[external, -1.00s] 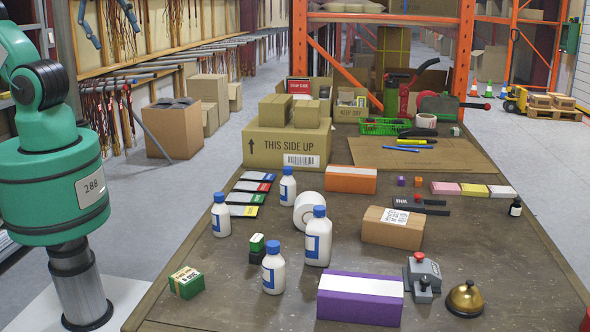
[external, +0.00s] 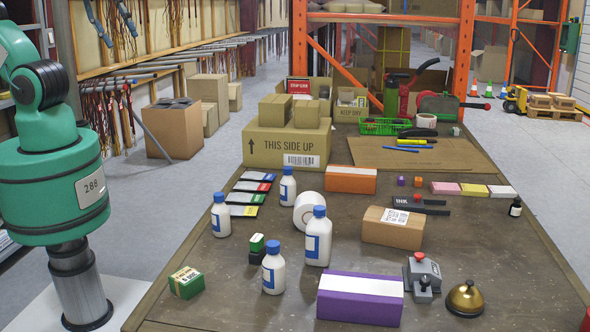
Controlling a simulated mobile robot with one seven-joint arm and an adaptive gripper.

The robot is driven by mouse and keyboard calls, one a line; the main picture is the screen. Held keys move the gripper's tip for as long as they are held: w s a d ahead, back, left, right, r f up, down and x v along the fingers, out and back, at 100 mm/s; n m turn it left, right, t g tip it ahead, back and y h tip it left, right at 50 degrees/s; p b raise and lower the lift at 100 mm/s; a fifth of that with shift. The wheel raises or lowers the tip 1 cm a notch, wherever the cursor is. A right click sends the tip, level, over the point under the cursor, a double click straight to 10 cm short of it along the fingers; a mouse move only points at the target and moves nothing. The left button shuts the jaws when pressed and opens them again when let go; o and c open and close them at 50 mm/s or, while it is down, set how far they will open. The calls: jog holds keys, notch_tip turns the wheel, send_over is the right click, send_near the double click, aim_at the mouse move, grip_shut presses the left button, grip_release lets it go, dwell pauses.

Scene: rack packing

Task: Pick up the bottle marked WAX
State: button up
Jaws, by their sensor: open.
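Several white bottles with blue caps and blue labels stand upright on the brown table. One bottle (external: 221,220) is at the left, one (external: 288,189) is farther back, a larger one (external: 317,243) is in the middle, and one (external: 273,274) is nearest the front. The lettering on their labels is too small to read, so I cannot tell which is marked WAX. My green arm shows at the left, but my gripper is outside the picture.
A purple box (external: 360,299), a brass bell (external: 465,299) and a grey device with a red knob (external: 422,272) line the front. A green box (external: 186,282) is front left.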

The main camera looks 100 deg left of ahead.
jog(key=w, duration=0.1)
jog(key=m+g+p, duration=0.2)
jog(key=m+g, duration=0.1)
jog(key=g, duration=0.3)
send_over(287, 167)
notch_tip(287, 167, down, 34)
jog(key=shift+d+f, duration=0.15)
jog(key=shift+f, duration=0.25)
jog(key=shift+f, duration=0.1)
jog(key=shift+f+b, duration=0.35)
jog(key=shift+f, duration=3.85)
